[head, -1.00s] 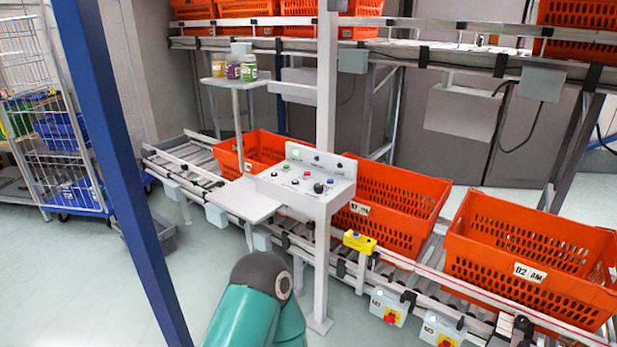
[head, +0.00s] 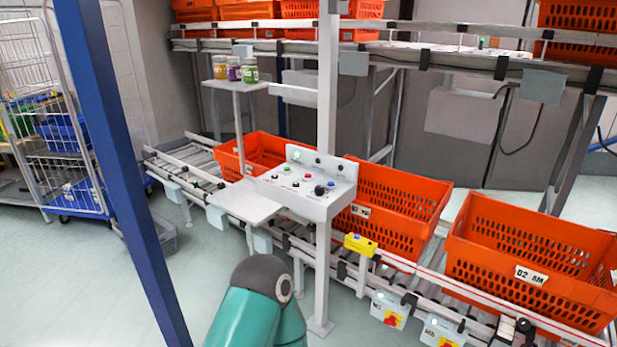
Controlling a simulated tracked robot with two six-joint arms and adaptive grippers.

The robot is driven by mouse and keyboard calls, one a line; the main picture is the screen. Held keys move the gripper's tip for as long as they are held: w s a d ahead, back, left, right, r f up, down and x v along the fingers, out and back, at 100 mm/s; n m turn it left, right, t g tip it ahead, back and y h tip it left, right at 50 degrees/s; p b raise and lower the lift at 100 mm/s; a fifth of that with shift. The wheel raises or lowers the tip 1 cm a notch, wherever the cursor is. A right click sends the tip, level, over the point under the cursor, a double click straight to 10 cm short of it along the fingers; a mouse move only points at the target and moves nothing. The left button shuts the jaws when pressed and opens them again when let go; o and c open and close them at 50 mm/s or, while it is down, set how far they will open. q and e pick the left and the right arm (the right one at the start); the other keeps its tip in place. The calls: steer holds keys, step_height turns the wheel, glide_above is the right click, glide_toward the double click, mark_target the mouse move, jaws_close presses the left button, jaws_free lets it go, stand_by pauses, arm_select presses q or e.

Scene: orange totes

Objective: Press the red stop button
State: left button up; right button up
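A light grey control panel (head: 325,208) stands on a post in the middle of the head view. Nothing touches the panel face. Part of my teal arm shows at the bottom centre, below and in front of the panel. Neither of my grippers is in the picture.
A flat grey shelf (head: 247,203) juts out left of the panel. Orange totes (head: 530,262) sit on the roller conveyor behind. A yellow box (head: 361,244) and red-yellow switches (head: 391,319) are on the conveyor's front. A blue post (head: 118,170) crosses the left side. Floor (head: 200,285) in front is clear.

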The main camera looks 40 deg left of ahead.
arm_select(q)
jaws_close()
stand_by(1.1)
